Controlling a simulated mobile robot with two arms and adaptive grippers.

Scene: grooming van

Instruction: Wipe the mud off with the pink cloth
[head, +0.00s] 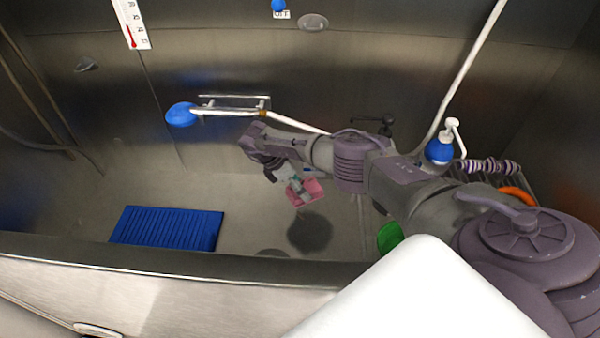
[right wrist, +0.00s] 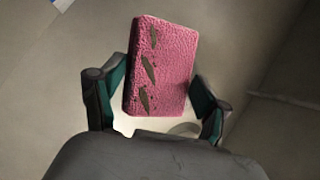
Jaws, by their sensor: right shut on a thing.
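The pink cloth (head: 308,191) is a thick, folded block held in the fingers of my right gripper (head: 290,185), above the floor of the steel tub. In the right wrist view the pink cloth (right wrist: 165,65) sits between the two green-padded fingers of my right gripper (right wrist: 162,105). Its face carries several dark brown-green streaks along the left side. A dark roundish patch (head: 310,231) shows on the tub floor just below the cloth; I cannot tell whether it is mud or shadow. My left gripper is not in view.
A blue ribbed mat (head: 168,228) lies at the left of the tub. A blue shower head (head: 181,114) hangs on the back wall. A blue pump bottle (head: 440,150) and a green thing (head: 389,237) are at the right. The tub's front rim (head: 150,270) crosses the foreground.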

